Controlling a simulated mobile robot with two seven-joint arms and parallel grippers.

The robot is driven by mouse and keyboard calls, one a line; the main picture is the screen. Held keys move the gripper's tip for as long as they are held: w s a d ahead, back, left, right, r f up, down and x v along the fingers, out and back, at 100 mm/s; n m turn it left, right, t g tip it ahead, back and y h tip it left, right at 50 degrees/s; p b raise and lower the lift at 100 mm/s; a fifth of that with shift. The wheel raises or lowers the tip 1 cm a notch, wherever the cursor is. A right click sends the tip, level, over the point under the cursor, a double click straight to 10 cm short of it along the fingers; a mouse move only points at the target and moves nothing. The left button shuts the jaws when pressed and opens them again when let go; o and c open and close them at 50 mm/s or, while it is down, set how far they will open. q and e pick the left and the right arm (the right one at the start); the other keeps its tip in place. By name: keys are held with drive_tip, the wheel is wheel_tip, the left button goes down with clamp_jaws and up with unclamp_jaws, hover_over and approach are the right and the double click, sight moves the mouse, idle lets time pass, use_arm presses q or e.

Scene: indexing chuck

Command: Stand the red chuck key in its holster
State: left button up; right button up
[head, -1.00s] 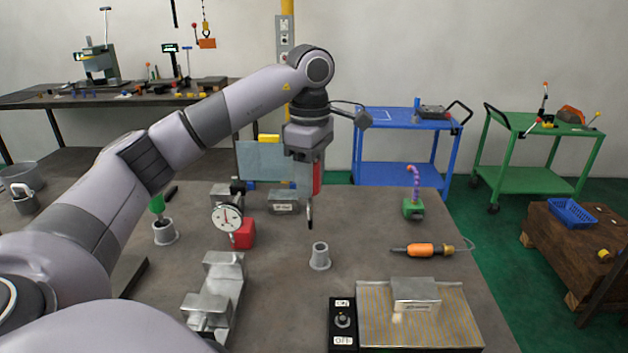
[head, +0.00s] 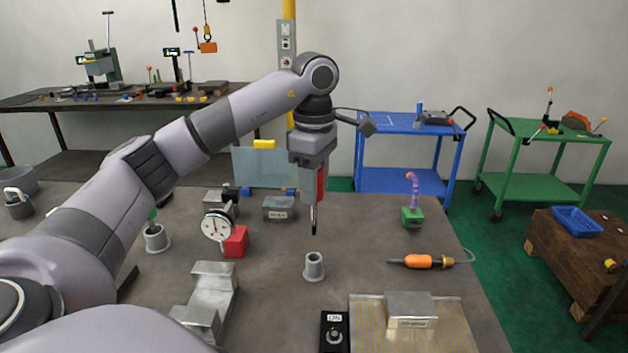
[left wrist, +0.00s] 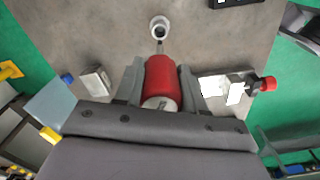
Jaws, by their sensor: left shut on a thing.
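My left gripper (head: 313,188) is shut on the red chuck key (head: 320,186), holding it upright in the air with its metal shank pointing down. In the left wrist view the red handle (left wrist: 162,82) sits between the two fingers. An empty grey flanged cup, which looks like the holster (head: 314,267), stands on the table just below and nearer than the key tip. It also shows in the left wrist view (left wrist: 160,28), just beyond the tip. Key and holster are apart. My right gripper is not in view.
A dial gauge (head: 216,226) with a red block (head: 236,242) stands left of the holster. Another grey cup (head: 156,238) holds something green. An orange-handled tool (head: 418,261) lies at right. A switch box (head: 334,332) and a ribbed plate (head: 450,325) are in front.

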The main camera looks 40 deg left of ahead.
sight(314, 222)
use_arm(q)
drive_tip(key=shift+f+b, duration=1.2)
drive_tip(key=shift+f, duration=1.2)
drive_tip(key=shift+p, duration=0.75)
drive_tip(key=shift+f+b, duration=1.7)
drive_tip(key=shift+f, duration=1.25)
drive_tip(key=o, duration=1.2)
drive_tip(key=shift+o, duration=0.2)
wheel_tip(314, 222, up, 7)
drive_tip(key=shift+r, duration=0.1)
